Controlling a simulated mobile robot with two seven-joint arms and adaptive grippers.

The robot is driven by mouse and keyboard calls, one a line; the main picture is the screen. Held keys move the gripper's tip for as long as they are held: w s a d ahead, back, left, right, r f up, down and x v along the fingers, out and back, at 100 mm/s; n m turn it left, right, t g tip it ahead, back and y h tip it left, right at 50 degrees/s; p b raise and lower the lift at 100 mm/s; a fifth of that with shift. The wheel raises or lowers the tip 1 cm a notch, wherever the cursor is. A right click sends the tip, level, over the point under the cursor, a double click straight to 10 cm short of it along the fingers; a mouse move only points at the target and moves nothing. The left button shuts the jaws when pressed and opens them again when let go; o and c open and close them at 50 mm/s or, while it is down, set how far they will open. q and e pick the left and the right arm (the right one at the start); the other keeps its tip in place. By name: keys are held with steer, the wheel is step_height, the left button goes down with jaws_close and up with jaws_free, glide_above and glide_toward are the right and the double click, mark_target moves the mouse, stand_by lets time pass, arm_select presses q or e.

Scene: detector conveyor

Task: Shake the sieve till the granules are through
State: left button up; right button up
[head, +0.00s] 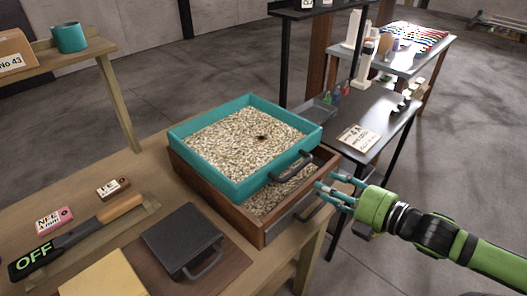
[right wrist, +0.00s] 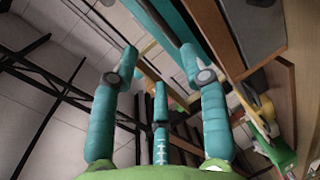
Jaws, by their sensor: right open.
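The teal square sieve (head: 181,155) is full of pale granules (head: 240,140), with a small dark spot among them. It sits on a brown wooden box (head: 212,201) at the table's right edge. A dark handle (head: 292,166) is on the sieve's near right side, and more granules (head: 278,190) show below it inside the box. My right gripper (head: 328,189) is open and empty, just right of the box and the handle, apart from the handle. Its spread teal fingers also show in the right wrist view (right wrist: 158,62). My left gripper is out of view.
On the wooden table (head: 140,155) lie a dark handled plate (head: 182,238), an OFF-marked bar (head: 35,258) and small labelled blocks (head: 114,188). A teal cup (head: 69,38) stands on the shelf at back left. A dark side table (head: 385,110) stands behind right. Floor beside my right arm is clear.

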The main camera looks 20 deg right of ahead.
mark_target(293, 175)
steer(key=shift+w+a+f+m+p, duration=0.65)
steer(key=shift+w+m, duration=1.05)
steer(key=shift+m, duration=4.05)
steer(key=shift+w+a+f+m+p, duration=0.5)
steer(key=shift+w+m, duration=1.2)
steer(key=shift+m, duration=4)
steer(key=shift+w+a+f+m+p, duration=0.45)
steer(key=shift+w+a+m, duration=0.85)
steer(key=shift+m, duration=4.45)
steer(key=shift+w+d+f, duration=0.1)
steer(key=shift+w+d, duration=0.25)
steer(key=shift+d, duration=0.1)
jaws_close()
